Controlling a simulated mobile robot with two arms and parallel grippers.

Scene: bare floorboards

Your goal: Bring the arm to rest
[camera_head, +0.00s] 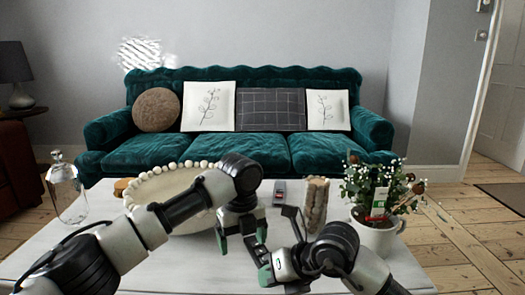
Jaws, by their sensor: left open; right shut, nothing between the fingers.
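My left arm reaches in from the lower left over the white table (60,250). My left gripper (241,238) points down in front of the beaded bowl, its green-tipped fingers apart with nothing between them. My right arm comes in from the lower right, bent low at the table's near side. My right gripper (266,270) points left, just below and right of the left one, shut and empty. The two grippers are close together in the picture; I cannot tell whether they touch.
A pale beaded bowl (160,186) sits behind my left arm. A glass bottle (67,195) stands at left. A tall jar (315,200), a small grey-red item (280,187) and a potted plant (377,236) stand at right. A green sofa (250,150) is behind.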

